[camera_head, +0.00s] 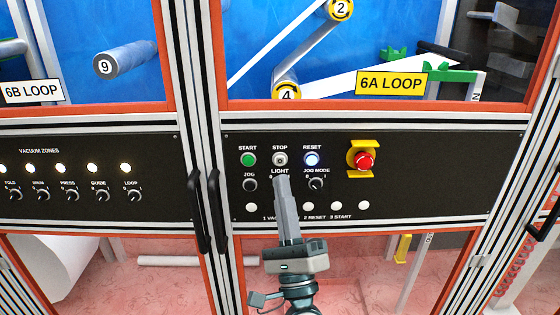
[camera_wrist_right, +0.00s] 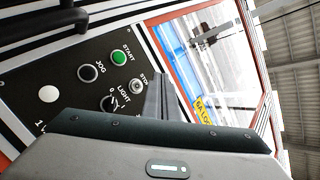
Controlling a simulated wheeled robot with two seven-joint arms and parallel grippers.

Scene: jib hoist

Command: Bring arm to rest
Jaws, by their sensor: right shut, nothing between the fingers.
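My right gripper (camera_head: 281,181) rises from the bottom middle of the head view, its fingers shut and empty. The fingertips are in front of the black control panel (camera_head: 430,195), just below the STOP button (camera_head: 280,159), and cover the LIGHT switch there. I cannot tell whether they touch the panel. In the wrist view, the shut fingers (camera_wrist_right: 158,85) point toward the panel, beside the STOP button (camera_wrist_right: 137,87). The LIGHT switch (camera_wrist_right: 109,103) shows left of them. My left gripper is not in view.
The panel has a green START button (camera_head: 248,160), a glowing RESET button (camera_head: 312,159), a JOG MODE switch (camera_head: 316,184) and a red emergency stop (camera_head: 363,160) in a yellow guard. Black door handles (camera_head: 218,210) stand out left of my gripper. Glass doors lie above and below.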

